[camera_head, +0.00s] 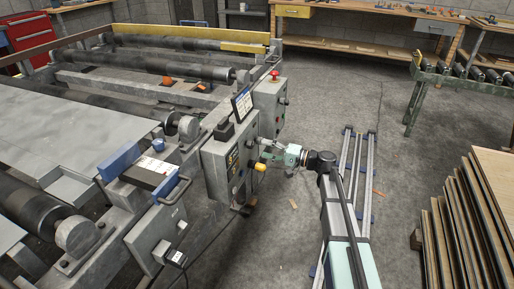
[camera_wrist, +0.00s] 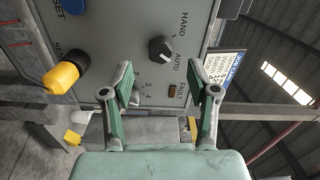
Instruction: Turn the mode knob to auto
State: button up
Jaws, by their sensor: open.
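The black mode knob (camera_wrist: 160,49) sits on the grey control panel (camera_wrist: 115,45) in the wrist view. The labels HAND and AUTO are printed to its right, HAND higher and AUTO lower. In the head view my gripper (camera_head: 263,147) is close to the front of the grey control box (camera_head: 215,167); the knob cannot be made out there.
A yellow-and-black control (camera_wrist: 62,77) sticks out at the panel's left, with a blue button (camera_wrist: 73,6) above it.

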jog(key=v, duration=0.6)
dwell(0.3)
jog(key=s+d+f+g+h, duration=0.3)
jog(key=s+f+g+h, duration=0.25)
jog(key=s+f, duration=1.2)
jog(key=s+d+f+g+h, duration=0.3)
jog(key=s+f+g+h, duration=0.25)
jog(key=s+f, duration=1.2)
jog(key=s+d+f+n+g+h, duration=0.1)
jog(key=s+d+f+g+h, duration=0.1)
jog(key=s, duration=0.7)
jog(key=s+d+f+g+h, duration=0.2)
jog(key=s, duration=0.6)
jog(key=s+d+f+n+g+h, duration=0.1)
jog(key=s+d+f+g+h, duration=0.1)
jog(key=s, duration=0.7)
jog(key=w+r+t+p, duration=0.2)
jog(key=r+p, duration=0.6)
jog(key=p, duration=0.3)
jog(key=w+r+t+p, duration=0.2)
jog(key=w+r+p, duration=0.1)
jog(key=r+p, duration=0.5)
jog(key=p, duration=0.3)
jog(key=shift+w+t+p, duration=0.25)
jog(key=shift+t+p, duration=0.05)
jog(key=shift+p, duration=0.1)
